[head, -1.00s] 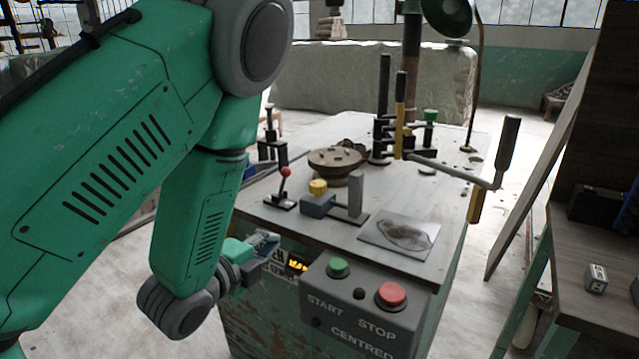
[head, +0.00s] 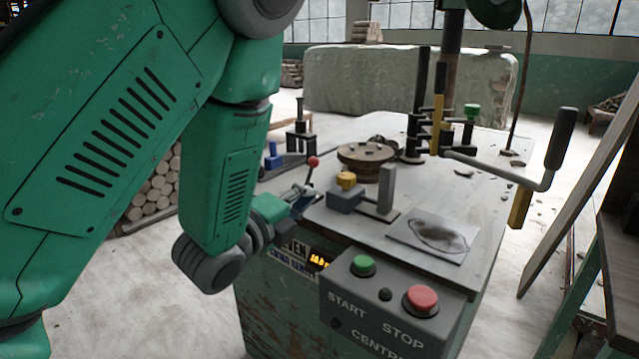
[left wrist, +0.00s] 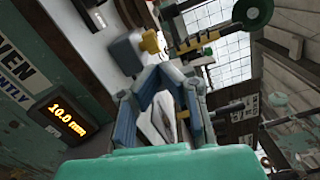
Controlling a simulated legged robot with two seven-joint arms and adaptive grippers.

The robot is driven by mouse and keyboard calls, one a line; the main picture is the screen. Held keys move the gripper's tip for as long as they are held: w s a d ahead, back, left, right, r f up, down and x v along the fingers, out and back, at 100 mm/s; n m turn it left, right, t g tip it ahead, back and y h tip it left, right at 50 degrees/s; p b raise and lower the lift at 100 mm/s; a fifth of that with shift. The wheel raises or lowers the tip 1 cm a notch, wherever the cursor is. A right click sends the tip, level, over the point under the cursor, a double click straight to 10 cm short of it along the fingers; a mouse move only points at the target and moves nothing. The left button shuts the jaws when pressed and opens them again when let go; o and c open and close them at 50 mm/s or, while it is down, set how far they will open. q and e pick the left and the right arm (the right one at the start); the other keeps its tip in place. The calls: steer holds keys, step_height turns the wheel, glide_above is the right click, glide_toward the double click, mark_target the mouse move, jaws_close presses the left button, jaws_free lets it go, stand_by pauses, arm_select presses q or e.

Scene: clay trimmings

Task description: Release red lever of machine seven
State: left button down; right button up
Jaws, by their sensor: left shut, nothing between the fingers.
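The red lever (head: 313,162) is a thin stick with a red ball knob, standing near the left front edge of the machine top (head: 470,190). It leans slightly right, and its base is hidden behind my left gripper. My left gripper (head: 308,198) is shut and empty, just below and in front of the lever in the head view; I cannot tell whether they touch. Its blue-grey fingers (left wrist: 168,88) fill the middle of the left wrist view, where I cannot make out the lever. The machine's sign (head: 290,252) ends in "VEN". My right gripper is not in view.
A control box with a green START button (head: 362,266) and a red STOP button (head: 421,300) juts from the front. A grey block with a yellow knob (head: 346,181) stands right of the lever. A crank handle (head: 560,140) overhangs the right edge. The display (left wrist: 66,116) reads 10.0 mm.

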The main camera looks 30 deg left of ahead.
mark_target(311, 172)
arm_select(q)
steer(key=w+b, duration=0.2)
steer(key=w, duration=0.5)
steer(key=shift+w, duration=0.35)
steer(key=a, duration=0.1)
steer(key=w+a, duration=0.1)
steer(key=a+r+b, duration=0.1)
steer(key=shift+w+a, duration=0.2)
steer(key=shift+w, duration=0.05)
steer(key=shift+a+f, duration=0.1)
steer(key=shift+a, duration=0.25)
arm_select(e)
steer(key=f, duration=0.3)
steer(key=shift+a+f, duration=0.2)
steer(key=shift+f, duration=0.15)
arm_select(q)
steer(key=shift+d, duration=0.15)
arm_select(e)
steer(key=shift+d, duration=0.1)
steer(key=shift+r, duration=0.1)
